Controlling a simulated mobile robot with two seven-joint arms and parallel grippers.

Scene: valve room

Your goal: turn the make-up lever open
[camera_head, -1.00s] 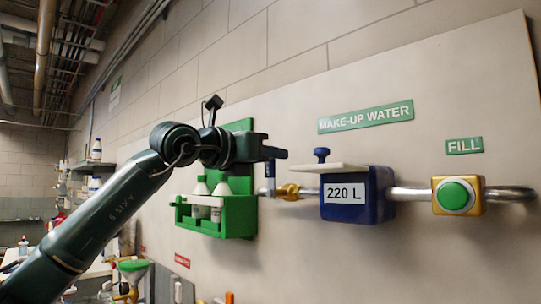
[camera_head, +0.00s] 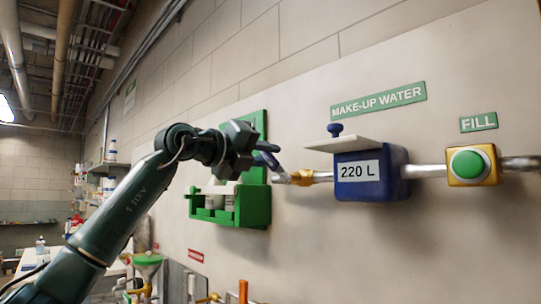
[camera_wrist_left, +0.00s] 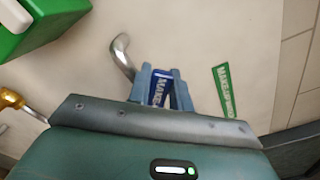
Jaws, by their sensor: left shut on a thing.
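The make-up lever (camera_wrist_left: 160,90) is blue with white "MAKE-UP" lettering, seen between my fingers in the left wrist view. In the head view its blue handle (camera_head: 271,161) slants from upper left down to the brass valve fitting (camera_head: 302,177) on the pipe left of the blue meter box. My left gripper (camera_wrist_left: 161,88) is shut on the lever, one finger on each side. In the head view the left gripper (camera_head: 262,154) hides part of the handle. My right gripper is in neither view.
The blue 220 L box (camera_head: 371,172) with a pale plate on top is right of the valve, then the green FILL button (camera_head: 468,163). A green wall rack (camera_head: 254,206) with white bottles sits close below my gripper. A MAKE-UP WATER sign (camera_head: 378,100) is above.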

